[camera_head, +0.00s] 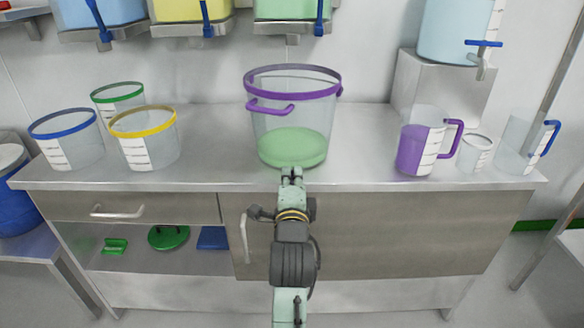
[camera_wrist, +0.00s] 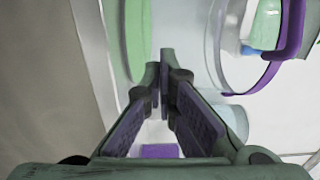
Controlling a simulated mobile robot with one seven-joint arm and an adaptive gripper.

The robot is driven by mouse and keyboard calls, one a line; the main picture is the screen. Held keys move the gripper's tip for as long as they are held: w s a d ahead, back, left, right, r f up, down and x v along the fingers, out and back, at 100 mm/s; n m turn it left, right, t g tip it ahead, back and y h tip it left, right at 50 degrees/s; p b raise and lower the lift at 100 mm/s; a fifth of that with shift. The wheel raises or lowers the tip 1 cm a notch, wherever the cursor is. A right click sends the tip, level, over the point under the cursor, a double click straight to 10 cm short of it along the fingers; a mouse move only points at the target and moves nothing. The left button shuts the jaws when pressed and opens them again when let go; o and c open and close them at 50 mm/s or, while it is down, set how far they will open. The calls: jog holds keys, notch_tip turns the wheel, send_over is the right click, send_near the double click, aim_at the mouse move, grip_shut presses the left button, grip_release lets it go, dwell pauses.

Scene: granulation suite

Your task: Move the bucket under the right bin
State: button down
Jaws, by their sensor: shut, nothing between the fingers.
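The clear bucket (camera_head: 293,98) with a purple rim and side handle stands upright on the steel counter, with green content in its bottom. It is beneath the right, green bin (camera_head: 290,8), of which only the lower part shows. The bucket's purple rim or handle (camera_wrist: 291,30) and green content (camera_wrist: 135,40) also show in the wrist view. My gripper (camera_head: 291,172) is at the counter's front edge, in front of the bucket's base. In the wrist view its fingers (camera_wrist: 164,62) are shut and empty; whether they touch the bucket wall I cannot tell.
Blue (camera_head: 103,12) and yellow (camera_head: 191,8) bins hang to the left. Blue-, green- and yellow-rimmed (camera_head: 148,150) containers stand at the counter's left. A purple-filled jug (camera_head: 415,150), a small cup (camera_head: 475,153) and a blue-handled jug (camera_head: 522,142) stand right. The counter (camera_head: 220,165) is clear beside the bucket.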

aim_at(292, 154)
jog(key=w+p, duration=0.1)
jog(key=w, duration=0.5)
jog(key=shift+w+r, duration=0.1)
